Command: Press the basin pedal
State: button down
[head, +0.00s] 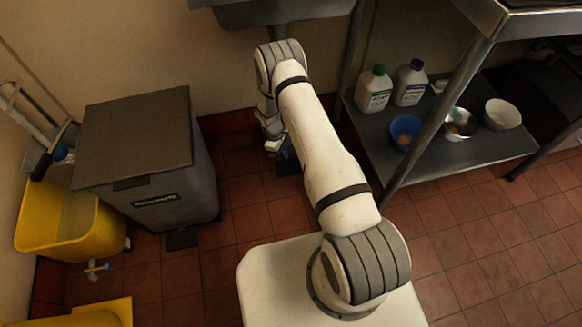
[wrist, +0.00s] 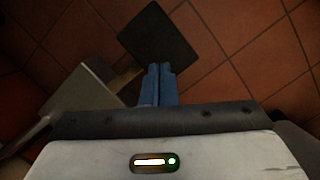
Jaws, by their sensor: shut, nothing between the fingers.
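The basin pedal (wrist: 160,40) is a dark, flat, square plate on a short arm just above the red tile floor, in the upper middle of the wrist view. In the head view it shows as a small dark patch (head: 287,167) under the basin (head: 285,10), partly hidden by my arm. My gripper (wrist: 160,68) is shut and empty, with blue fingers side by side pointing at the pedal. The fingertips overlap the plate's near edge in the wrist view; I cannot tell whether they touch it. In the head view my gripper (head: 274,146) is low by the wall.
A grey lidded bin (head: 160,190) with its own floor pedal (head: 182,238) and a yellow mop bucket (head: 70,215) stand left. A metal shelf (head: 450,155) with bottles and bowls stands right. A grey metal piece (wrist: 85,100) lies left of the fingers in the wrist view.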

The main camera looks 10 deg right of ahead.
aim_at(288, 167)
jog(key=shift+b+x, duration=1.15)
jog(key=shift+x, duration=1.9)
jog(key=shift+s, duration=0.1)
